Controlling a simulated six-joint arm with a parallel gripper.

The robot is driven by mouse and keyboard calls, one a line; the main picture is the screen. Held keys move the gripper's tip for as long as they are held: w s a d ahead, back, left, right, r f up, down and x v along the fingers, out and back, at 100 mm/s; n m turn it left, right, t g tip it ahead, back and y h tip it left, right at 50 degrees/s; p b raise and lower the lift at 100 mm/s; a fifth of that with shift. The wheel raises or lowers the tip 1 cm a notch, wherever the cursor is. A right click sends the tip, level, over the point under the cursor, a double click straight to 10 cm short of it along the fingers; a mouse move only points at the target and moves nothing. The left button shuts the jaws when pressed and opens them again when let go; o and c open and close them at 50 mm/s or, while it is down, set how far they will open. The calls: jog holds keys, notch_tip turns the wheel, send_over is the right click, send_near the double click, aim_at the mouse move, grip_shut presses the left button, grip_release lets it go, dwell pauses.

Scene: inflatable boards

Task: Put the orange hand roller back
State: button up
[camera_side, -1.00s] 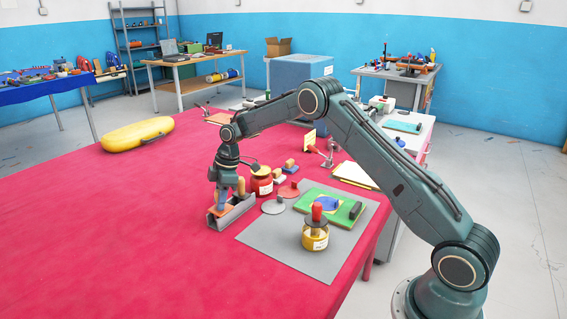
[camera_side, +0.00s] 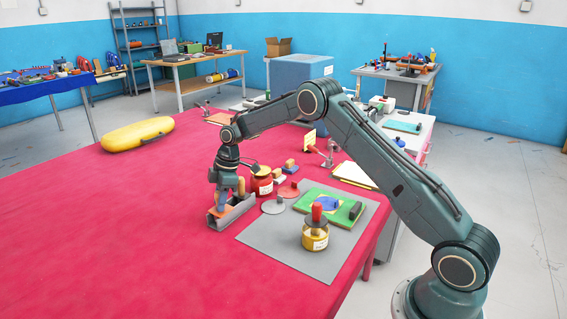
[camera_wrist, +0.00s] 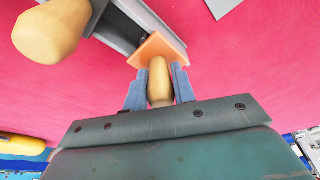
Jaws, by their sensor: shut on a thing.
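My gripper (camera_wrist: 159,88) is shut on the wooden handle of the orange hand roller (camera_wrist: 158,46), one blue finger on each side of the handle. The roller's flat orange part overlaps the grey channel-shaped holder (camera_wrist: 130,38) in the wrist view. In the side view my gripper (camera_side: 226,186) is low over the holder (camera_side: 233,215), and the orange part (camera_side: 216,212) shows at its left end. I cannot tell whether the roller rests in it or just above. A second wooden handle (camera_wrist: 50,28) stands at the holder's other end.
A red-labelled jar (camera_side: 262,182) stands just right of the holder. A yellow inflatable board (camera_side: 137,134) lies far left. The red table (camera_side: 110,230) is clear at left and front.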

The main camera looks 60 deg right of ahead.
jog(key=o, duration=1.4)
jog(key=shift+r, duration=0.1)
jog(key=shift+r, duration=2.9)
